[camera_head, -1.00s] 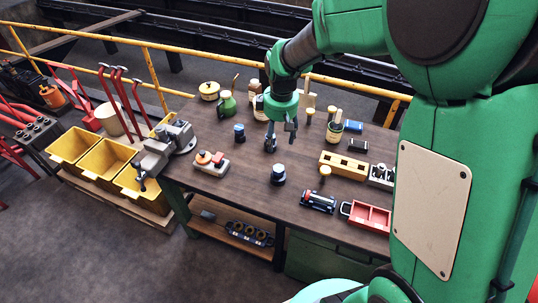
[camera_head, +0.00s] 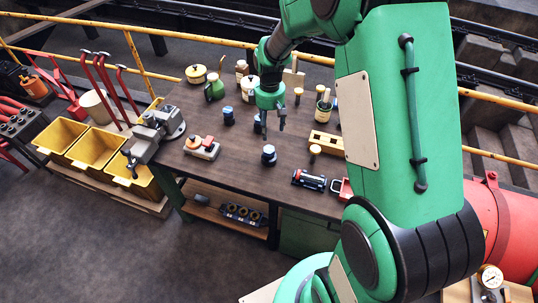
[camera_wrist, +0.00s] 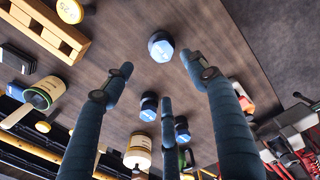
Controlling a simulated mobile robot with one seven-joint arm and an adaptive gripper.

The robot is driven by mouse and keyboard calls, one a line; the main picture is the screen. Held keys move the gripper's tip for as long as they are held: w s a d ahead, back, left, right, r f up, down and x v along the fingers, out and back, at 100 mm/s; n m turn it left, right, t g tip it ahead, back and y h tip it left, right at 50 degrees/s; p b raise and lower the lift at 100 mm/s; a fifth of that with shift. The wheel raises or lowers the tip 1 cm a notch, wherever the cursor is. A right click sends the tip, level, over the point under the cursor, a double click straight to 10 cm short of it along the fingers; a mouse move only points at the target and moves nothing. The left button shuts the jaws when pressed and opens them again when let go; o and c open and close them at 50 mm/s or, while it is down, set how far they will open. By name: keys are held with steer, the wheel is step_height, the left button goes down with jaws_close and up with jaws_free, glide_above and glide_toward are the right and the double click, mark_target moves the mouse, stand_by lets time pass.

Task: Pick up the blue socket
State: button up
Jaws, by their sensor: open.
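Three dark round sockets with blue tops stand upright on the brown workbench (camera_head: 235,165). The nearest and largest-looking socket (camera_head: 268,155) is near the bench's front middle; it is at top centre in the wrist view (camera_wrist: 160,46). A second socket (camera_head: 258,123) is partly hidden by my gripper and shows in the wrist view (camera_wrist: 149,106). The third socket (camera_head: 228,116) is farther left; it also shows in the wrist view (camera_wrist: 181,128). My gripper (camera_head: 272,127) points down over the bench, its three fingers spread, open and empty (camera_wrist: 165,82), apart from the near socket.
A red-and-cream block (camera_head: 202,148) and a grey vise (camera_head: 155,133) are left. A yellow holed block (camera_head: 326,143), a dark red-marked tool (camera_head: 309,180) and a red tray (camera_head: 342,188) are right. Bottles and pots stand behind. Bare wood surrounds the near socket.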

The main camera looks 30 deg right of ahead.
mark_target(269, 149)
step_height(269, 149, down, 8)
steer(key=shift+f+b, duration=0.1)
steer(key=shift+b, duration=0.2)
stand_by(0.4)
steer(key=shift+s+a+f, duration=0.1)
steer(key=shift+f, duration=1.2)
steer(key=shift+a+f, duration=0.1)
steer(key=shift+f, duration=1.15)
jaws_close()
